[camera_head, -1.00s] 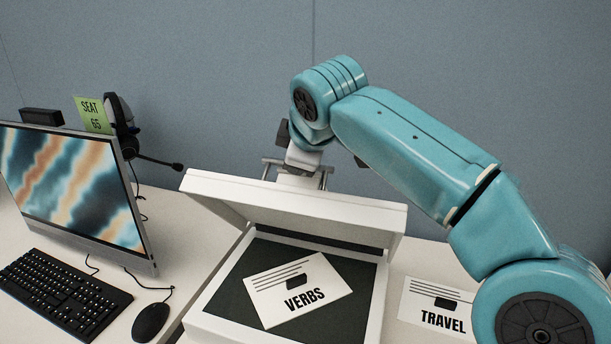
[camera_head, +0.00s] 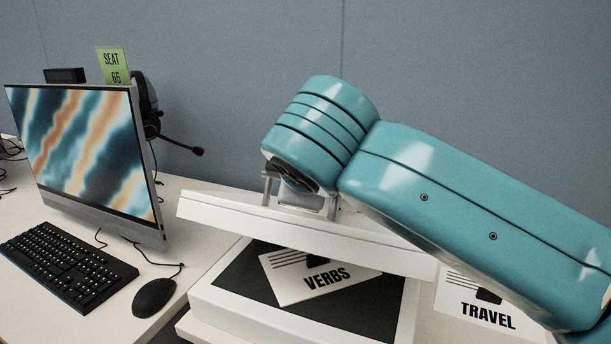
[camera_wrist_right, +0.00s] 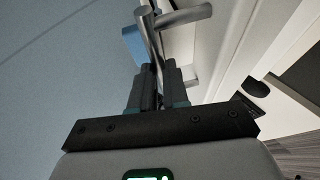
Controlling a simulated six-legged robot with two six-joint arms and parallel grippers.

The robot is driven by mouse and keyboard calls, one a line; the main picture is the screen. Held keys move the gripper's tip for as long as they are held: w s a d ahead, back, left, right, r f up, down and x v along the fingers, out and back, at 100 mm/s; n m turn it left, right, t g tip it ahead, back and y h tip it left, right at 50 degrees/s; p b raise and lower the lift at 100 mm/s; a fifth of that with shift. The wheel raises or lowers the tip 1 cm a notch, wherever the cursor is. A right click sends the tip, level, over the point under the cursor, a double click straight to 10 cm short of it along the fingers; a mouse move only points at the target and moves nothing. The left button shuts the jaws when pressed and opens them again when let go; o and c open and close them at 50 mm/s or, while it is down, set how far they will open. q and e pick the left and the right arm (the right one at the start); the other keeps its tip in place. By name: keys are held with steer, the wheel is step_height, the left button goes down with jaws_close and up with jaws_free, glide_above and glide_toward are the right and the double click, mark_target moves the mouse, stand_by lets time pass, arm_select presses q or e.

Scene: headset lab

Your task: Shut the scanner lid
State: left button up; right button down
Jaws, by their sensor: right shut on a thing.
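The white scanner (camera_head: 205,312) stands on the desk with its lid (camera_head: 300,228) part open, tilted over the dark glass. A white card marked VERBS (camera_head: 322,281) lies on the glass, its far part hidden by the lid. A metal bar handle (camera_head: 268,187) stands on the lid. My right arm reaches over the lid, and its wrist hides most of the grip in the head view. In the right wrist view my right gripper (camera_wrist_right: 157,78) is shut on the handle (camera_wrist_right: 150,38). My left gripper is in neither view.
A TRAVEL card (camera_head: 487,312) lies right of the scanner. To the left are a monitor (camera_head: 85,155), a keyboard (camera_head: 68,265), a mouse (camera_head: 154,297) and a headset (camera_head: 150,110) by a green SEAT 65 sign (camera_head: 113,66). A grey-blue partition (camera_head: 440,80) stands behind.

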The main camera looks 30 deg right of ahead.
steer(key=shift+s+r, duration=0.1)
steer(key=c, duration=1.2)
jaws_free()
steer(key=shift+s+r, duration=0.1)
steer(key=shift+s, duration=0.05)
steer(key=shift+o, duration=0.4)
steer(key=shift+s, duration=0.25)
steer(key=shift+w, duration=0.4)
steer(key=p+v, duration=0.4)
steer(key=v, duration=1.2)
steer(key=shift+s, duration=0.3)
